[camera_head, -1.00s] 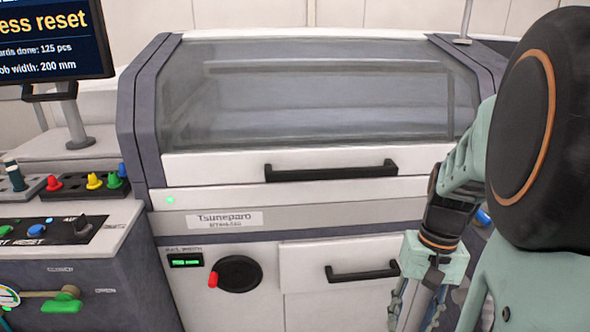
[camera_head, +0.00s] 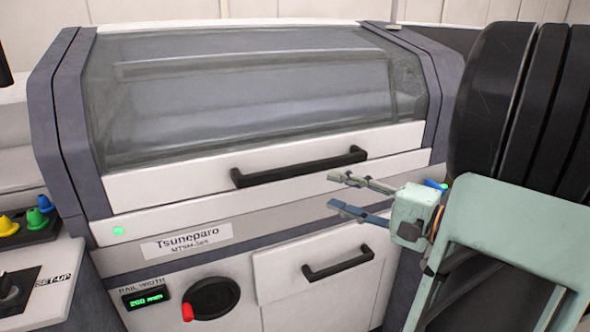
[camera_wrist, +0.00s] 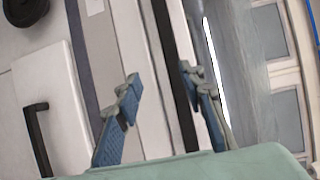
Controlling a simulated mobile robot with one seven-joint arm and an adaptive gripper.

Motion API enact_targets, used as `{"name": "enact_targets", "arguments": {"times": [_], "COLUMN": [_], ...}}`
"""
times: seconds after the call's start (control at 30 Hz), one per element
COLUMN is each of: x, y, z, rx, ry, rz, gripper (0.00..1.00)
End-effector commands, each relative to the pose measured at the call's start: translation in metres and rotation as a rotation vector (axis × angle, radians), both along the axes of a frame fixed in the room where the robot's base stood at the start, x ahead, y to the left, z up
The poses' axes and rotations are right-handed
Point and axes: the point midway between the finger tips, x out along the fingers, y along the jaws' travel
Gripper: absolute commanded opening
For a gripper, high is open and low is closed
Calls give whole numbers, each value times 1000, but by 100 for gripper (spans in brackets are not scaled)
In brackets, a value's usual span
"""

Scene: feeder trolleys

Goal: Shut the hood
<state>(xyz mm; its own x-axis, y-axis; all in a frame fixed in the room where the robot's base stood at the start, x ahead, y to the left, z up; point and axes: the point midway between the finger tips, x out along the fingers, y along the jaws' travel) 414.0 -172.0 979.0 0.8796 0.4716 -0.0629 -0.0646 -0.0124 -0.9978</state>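The hood (camera_head: 270,85) is a grey see-through cover with a white lower strip and a black bar handle (camera_head: 298,167). It sits low on the white machine body, its strip close above the front panel; I cannot tell whether a small gap is left. My gripper (camera_head: 335,192) is open and empty in front of the panel, right of the middle and below the handle, with its fingers pointing left. In the wrist view my gripper (camera_wrist: 160,85) shows both fingers apart before the machine front. A long dark strip runs behind them; I cannot tell whether it is handle or gap.
Below are a drawer front with a black handle (camera_head: 338,263), a round black knob (camera_head: 211,298) with a red grip, and a small green display (camera_head: 147,298). A button console (camera_head: 30,225) stands at left. My arm fills the right side.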

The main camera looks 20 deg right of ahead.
Motion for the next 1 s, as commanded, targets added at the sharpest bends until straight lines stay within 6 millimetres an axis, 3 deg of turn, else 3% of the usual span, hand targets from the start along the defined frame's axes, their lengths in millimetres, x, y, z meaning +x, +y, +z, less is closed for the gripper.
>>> {"name": "enact_targets", "arguments": {"times": [0.1, 0.2, 0.37, 0.7, 1.0], "x": [0, 3, 22, 79, 98], "y": [-16, -17, -7, 18, 26], "z": [10, 13, 13, 12, 13], "rx": [9, 9, 10, 10, 11], "ry": [-53, -68, -68, -65, -65], "rz": [-55, -66, -62, -62, -64], "gripper": [36, 36, 36, 36, 36]}}
